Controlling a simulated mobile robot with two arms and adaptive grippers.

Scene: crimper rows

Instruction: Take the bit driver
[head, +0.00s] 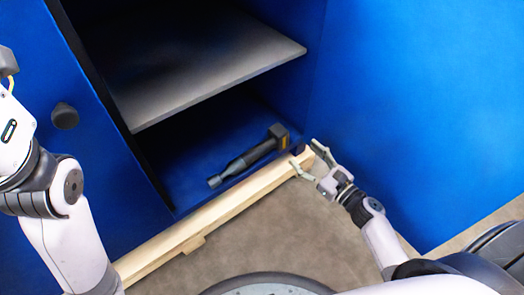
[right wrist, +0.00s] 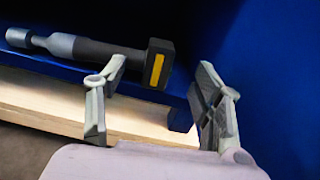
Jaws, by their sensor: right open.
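The bit driver (head: 249,157) is dark grey with a thick block end and a yellow mark. It lies on the blue floor of the cabinet, under the shelf, with its block end to the right. In the right wrist view the bit driver (right wrist: 95,50) runs across the upper left, its block end beyond the left finger. My right gripper (head: 307,165) is open and empty at the cabinet's front edge, just right of the block end. It also shows in the right wrist view (right wrist: 160,105), fingers spread. My left gripper is outside the head view; only my left arm shows.
A grey shelf (head: 215,75) spans the blue cabinet above the driver. A pale wooden beam (head: 220,215) runs along the cabinet's front bottom edge. A blue door with a dark knob (head: 65,116) is at left. A blue panel (head: 420,110) stands at right.

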